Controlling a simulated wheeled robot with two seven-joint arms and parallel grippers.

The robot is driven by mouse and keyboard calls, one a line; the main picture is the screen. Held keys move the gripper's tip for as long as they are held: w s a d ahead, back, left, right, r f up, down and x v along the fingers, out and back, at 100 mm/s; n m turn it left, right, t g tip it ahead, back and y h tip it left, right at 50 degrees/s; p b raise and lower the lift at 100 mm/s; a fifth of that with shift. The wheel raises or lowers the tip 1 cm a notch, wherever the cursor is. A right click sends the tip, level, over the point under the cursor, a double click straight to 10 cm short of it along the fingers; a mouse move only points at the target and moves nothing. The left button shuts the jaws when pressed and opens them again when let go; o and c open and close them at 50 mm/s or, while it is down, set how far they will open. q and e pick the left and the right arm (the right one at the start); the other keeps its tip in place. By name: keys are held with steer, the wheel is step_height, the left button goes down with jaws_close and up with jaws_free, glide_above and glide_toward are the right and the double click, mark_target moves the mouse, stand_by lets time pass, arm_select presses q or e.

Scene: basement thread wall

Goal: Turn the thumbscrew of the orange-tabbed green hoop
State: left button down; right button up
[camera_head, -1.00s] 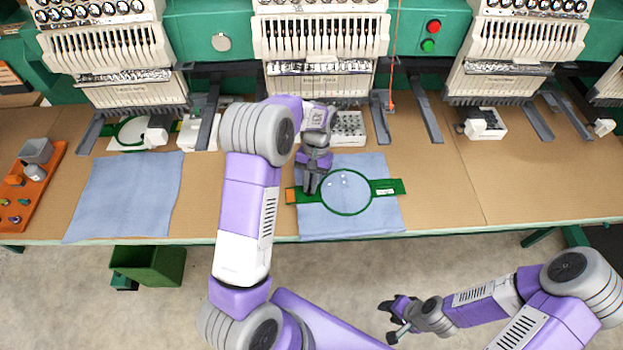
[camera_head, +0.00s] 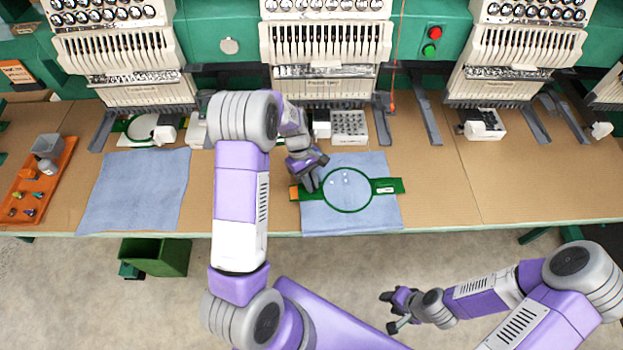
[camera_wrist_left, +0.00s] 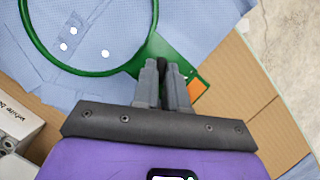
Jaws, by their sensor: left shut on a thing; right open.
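The green hoop (camera_head: 347,212) lies on a blue cloth on the table. Its orange tab (camera_head: 294,193) points left. Three white spots show on the cloth inside the ring. My left gripper (camera_head: 312,187) is at the hoop's left side, between the orange tab and the ring. In the left wrist view its fingers (camera_wrist_left: 164,72) are shut on a small dark piece, apparently the thumbscrew (camera_wrist_left: 162,62), mostly hidden between the fingertips. The orange tab (camera_wrist_left: 197,88) shows just beside them. My right gripper (camera_head: 391,313) is open and empty, in front of the table.
A white box of small round items (camera_head: 349,126) stands behind the hoop. Embroidery machines with grey arms line the back. Another blue cloth (camera_head: 135,190) and an orange tray (camera_head: 38,185) lie to the left. The table right of the hoop is clear.

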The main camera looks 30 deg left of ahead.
arm_select(q)
steer(key=n, duration=0.1)
steer(key=n+t+p, duration=0.1)
steer(key=n, duration=0.1)
steer(key=n+t, duration=0.1)
steer(key=n, duration=0.1)
steer(key=shift+s+h, duration=0.25)
steer(key=shift+h, duration=0.05)
steer(key=shift+n, duration=0.4)
steer(key=c, duration=1.2)
jaws_free()
steer(key=shift+o, duration=0.2)
steer(key=p+v, duration=0.1)
steer(key=v, duration=0.6)
steer(key=shift+r+p, duration=0.3)
steer(key=shift+p, duration=0.1)
steer(key=shift+s+a, duration=0.15)
